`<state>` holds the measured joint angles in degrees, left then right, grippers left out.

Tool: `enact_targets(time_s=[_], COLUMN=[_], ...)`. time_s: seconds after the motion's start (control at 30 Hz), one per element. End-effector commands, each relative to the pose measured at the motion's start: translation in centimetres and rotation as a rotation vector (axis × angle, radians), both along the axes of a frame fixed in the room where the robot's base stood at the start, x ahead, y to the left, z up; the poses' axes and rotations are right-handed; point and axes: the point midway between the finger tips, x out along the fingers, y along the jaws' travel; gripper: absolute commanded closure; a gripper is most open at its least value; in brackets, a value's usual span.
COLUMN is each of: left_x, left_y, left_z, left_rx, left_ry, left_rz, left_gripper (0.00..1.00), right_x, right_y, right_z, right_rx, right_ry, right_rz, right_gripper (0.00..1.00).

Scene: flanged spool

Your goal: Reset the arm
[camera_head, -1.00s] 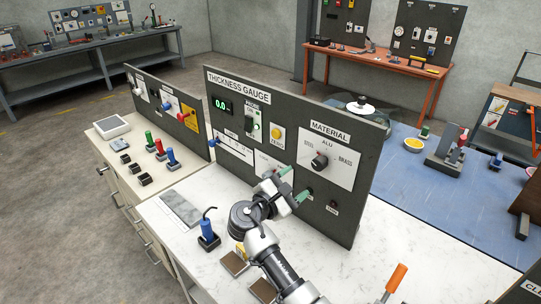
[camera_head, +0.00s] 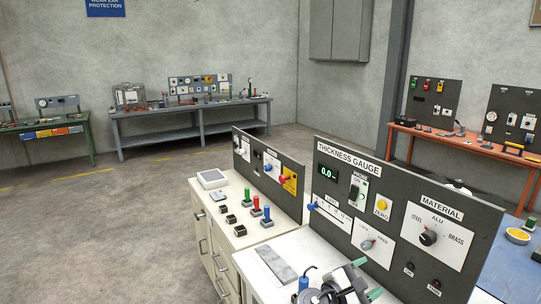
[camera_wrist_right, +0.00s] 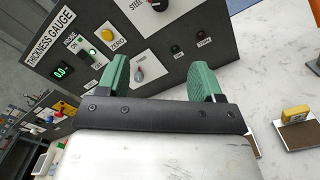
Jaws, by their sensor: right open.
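My right gripper (camera_head: 366,279) shows at the bottom edge of the head view, in front of the thickness gauge panel (camera_head: 325,215). Its two green fingers are apart with nothing between them. In the right wrist view the open fingers (camera_wrist_right: 160,77) point toward the panel. A small dial with a red-tipped knob (camera_wrist_right: 140,74) shows beyond the gap, apart from the fingers. Most of my right arm is below the head view. My left gripper is in neither view.
The panel's display (camera_head: 327,171) is lit green. A material knob (camera_head: 428,238) is at its right. Blue-handled tool (camera_head: 303,285) stands on the white bench near the gripper. A second panel (camera_head: 240,150) and coloured pegs (camera_head: 256,203) are left. Floor at left is clear.

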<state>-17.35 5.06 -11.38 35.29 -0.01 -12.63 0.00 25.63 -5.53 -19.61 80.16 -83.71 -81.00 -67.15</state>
Motion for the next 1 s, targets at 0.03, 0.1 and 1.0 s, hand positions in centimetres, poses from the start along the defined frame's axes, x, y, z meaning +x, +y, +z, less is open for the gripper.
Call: enact_targets(time_s=[0.03,0.1,1.0], left_x=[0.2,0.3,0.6], left_y=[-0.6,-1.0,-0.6], left_z=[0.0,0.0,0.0], left_rx=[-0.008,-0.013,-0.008], left_ry=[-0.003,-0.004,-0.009], left_rz=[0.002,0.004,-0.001], left_gripper=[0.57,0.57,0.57], right_x=[0.0,-0.7,-23.8], right_y=[0.0,-0.4,-2.2], right_z=[0.0,-1.1,-16.5], right_rx=[0.0,0.05,1.362], right_ry=[0.0,-0.008,-0.309], right_rz=[0.0,-0.002,-0.375], right_gripper=[0.33,0.33,0.33])
